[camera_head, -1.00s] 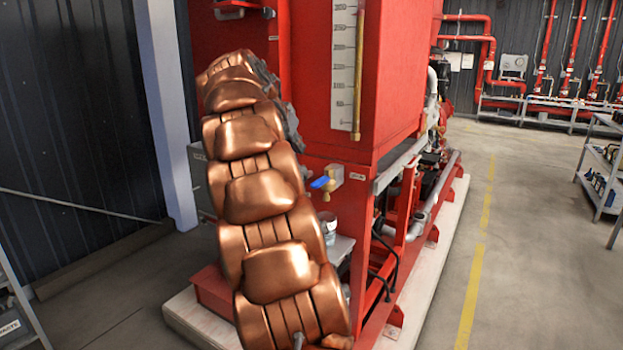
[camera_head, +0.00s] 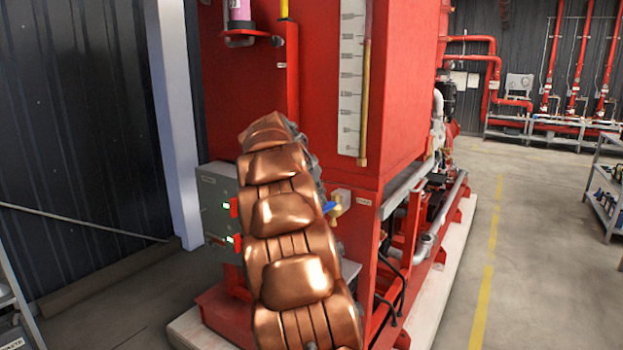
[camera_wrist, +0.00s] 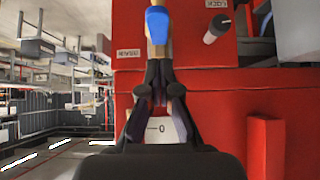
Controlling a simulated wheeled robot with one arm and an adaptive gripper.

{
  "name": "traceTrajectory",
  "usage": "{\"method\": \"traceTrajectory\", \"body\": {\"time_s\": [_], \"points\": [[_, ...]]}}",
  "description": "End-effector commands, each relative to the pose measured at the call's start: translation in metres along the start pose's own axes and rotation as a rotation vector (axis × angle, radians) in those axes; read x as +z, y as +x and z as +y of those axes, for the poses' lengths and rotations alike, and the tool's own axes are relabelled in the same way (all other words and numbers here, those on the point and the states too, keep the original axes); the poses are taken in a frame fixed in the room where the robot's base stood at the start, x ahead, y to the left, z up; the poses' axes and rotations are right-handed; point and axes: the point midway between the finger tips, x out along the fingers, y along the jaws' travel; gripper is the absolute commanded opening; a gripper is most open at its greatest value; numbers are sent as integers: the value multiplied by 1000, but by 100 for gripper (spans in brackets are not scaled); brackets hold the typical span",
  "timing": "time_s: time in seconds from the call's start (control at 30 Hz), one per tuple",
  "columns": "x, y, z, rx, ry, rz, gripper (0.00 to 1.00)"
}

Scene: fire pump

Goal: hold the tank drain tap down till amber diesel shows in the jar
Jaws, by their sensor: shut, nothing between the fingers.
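The drain tap has a blue lever (camera_head: 329,207) on a brass body at the lower front of the red tank (camera_head: 410,95). In the head view my arm partly covers it. In the wrist view the blue lever (camera_wrist: 157,24) lies just beyond my fingertips, near a DRAIN label (camera_wrist: 128,53). My gripper (camera_wrist: 159,75) is shut and empty. I cannot tell whether its tips touch the tap. In the head view my arm hides the gripper. I cannot make out the jar or any liquid in it.
A pale gauge strip (camera_head: 352,80) with a brass tube runs up the tank front. A grey box (camera_head: 217,205) with green lights stands left of my arm. Red frame rails and pipes extend right. The floor by the yellow line (camera_head: 487,275) is clear.

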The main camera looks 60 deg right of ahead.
Motion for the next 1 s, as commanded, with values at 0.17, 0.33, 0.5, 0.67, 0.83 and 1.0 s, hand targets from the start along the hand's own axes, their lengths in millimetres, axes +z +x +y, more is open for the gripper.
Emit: {"method": "traceTrajectory", "body": {"time_s": [0.17, 0.33, 0.5, 0.67, 0.83, 1.0], "points": [[10, 13, 0, 0, -1, 1, 0], [20, 24, 1, 2, 0, 0, 0], [26, 29, 0, -1, 0, 2, 0], [28, 31, 0, 0, 0, 1, 0], [28, 31, 0, 0, 0, 1, 0], [29, 31, 0, 0, 0, 3, 0]]}}
